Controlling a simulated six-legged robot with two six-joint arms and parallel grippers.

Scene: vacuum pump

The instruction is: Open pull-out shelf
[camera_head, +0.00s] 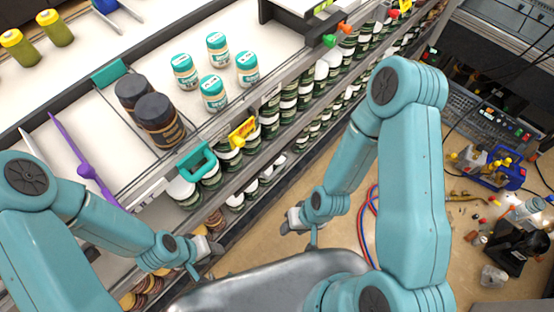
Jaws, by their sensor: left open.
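The shelf unit runs diagonally across the view. A teal handle (198,161) sticks out at the front edge of its top, below two dark jars. I take the pull-out shelf to be the part behind this handle, but its outline is hard to tell. My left gripper (208,249) is open and empty in front of the lower shelves, below the handle and apart from it. My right gripper (291,221) hangs over the floor, right of the handle, touching nothing that I can see. Its fingers are too small to read.
Dark jars (160,122) and white jars with teal lids (213,93) stand on the top. Several rows of jars fill the shelves below. A yellow tag (242,133) hangs on the front edge.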

